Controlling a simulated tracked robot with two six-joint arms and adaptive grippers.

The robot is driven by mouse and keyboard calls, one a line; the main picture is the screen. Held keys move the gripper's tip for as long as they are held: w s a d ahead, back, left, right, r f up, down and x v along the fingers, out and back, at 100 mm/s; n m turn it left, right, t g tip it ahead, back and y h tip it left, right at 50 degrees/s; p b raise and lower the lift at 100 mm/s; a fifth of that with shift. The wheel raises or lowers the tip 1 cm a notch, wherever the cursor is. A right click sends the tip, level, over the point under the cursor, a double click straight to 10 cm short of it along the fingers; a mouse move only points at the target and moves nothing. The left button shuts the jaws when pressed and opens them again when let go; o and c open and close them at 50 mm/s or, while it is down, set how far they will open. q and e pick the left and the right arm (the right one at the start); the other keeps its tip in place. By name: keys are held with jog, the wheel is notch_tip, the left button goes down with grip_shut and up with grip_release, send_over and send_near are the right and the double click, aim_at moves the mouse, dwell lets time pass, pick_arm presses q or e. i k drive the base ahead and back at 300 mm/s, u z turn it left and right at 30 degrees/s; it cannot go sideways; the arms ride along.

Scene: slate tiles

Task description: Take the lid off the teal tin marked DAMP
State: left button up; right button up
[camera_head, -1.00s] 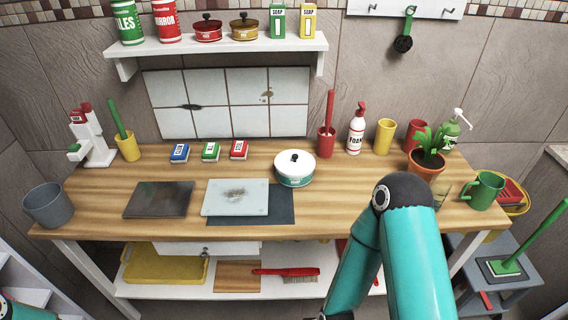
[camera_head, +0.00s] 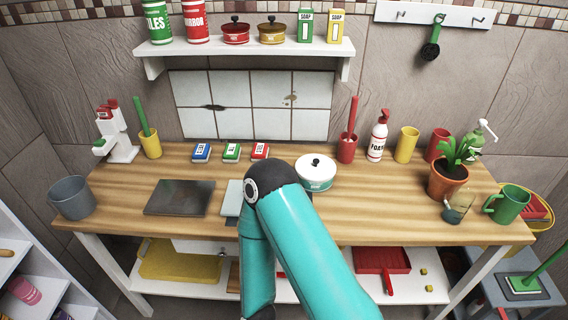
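The tin (camera_head: 317,183) is white and teal with a small label on its front, too small to read surely. It stands upright on the wooden worktop, right of the middle. Its white lid (camera_head: 312,170) with a black knob sits on top. My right arm rises from the bottom edge and bends just left of the tin, hiding part of the worktop. No gripper fingers show for this arm. My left arm and gripper are not in view.
A dark slate tile (camera_head: 180,197) and a mostly hidden light tile (camera_head: 231,198) lie left of the tin. Three small boxes, including a red one (camera_head: 260,151), stand behind. A red holder (camera_head: 347,148) and FOAM bottle (camera_head: 377,140) stand right. Worktop between tin and plant pot (camera_head: 447,180) is clear.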

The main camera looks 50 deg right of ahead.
aim_at(311, 167)
jog(key=z, duration=0.1)
jog(key=k, duration=1.45)
jog(key=z, duration=0.7)
jog(key=i, duration=1)
jog(key=u, duration=0.15)
